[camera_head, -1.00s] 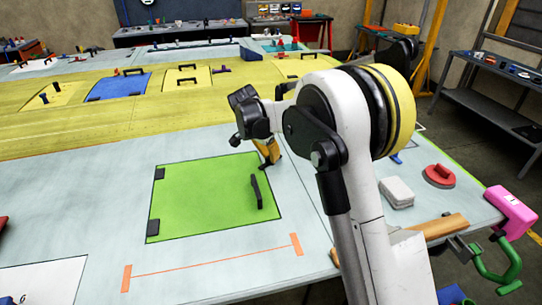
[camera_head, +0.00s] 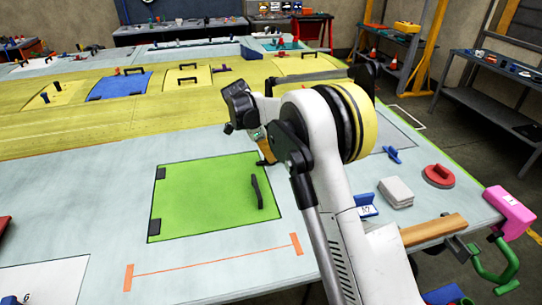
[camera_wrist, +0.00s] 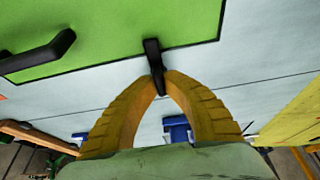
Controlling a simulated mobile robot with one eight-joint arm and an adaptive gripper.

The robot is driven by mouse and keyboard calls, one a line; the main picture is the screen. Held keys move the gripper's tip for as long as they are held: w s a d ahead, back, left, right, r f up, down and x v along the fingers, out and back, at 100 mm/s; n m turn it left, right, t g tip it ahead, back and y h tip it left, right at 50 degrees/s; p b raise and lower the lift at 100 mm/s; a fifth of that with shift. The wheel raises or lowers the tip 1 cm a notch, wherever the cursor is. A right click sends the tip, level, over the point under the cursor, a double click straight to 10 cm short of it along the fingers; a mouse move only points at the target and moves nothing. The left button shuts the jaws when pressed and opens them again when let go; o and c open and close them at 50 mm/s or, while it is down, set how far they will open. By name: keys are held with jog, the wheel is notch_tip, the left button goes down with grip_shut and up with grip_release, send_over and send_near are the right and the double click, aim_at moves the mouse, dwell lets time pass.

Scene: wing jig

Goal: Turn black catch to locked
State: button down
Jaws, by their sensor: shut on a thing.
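The black catch (camera_wrist: 152,56) is a small dark lever at the edge of the green panel (camera_wrist: 120,30) in the wrist view. One end lies over the panel's edge and the other end sits between my fingertips. My gripper (camera_wrist: 161,78) has its yellow fingers closed together on that end. In the head view the green panel (camera_head: 205,200) lies flat in the pale surface. The catch (camera_head: 266,162) shows only as a dark bit at its far right corner, mostly hidden by my gripper (camera_head: 263,153).
A black handle (camera_head: 257,192) stands up on the panel. Black hinges (camera_head: 155,226) line its left edge. A blue bracket (camera_head: 366,205), a grey block (camera_head: 396,192), a red disc (camera_head: 438,176) and a wooden bar (camera_head: 433,229) lie to the right. An orange line marks the front surface.

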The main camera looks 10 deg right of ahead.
dwell(0.3)
jog(key=c, duration=1.5)
grip_release()
jog(key=v, duration=1.2)
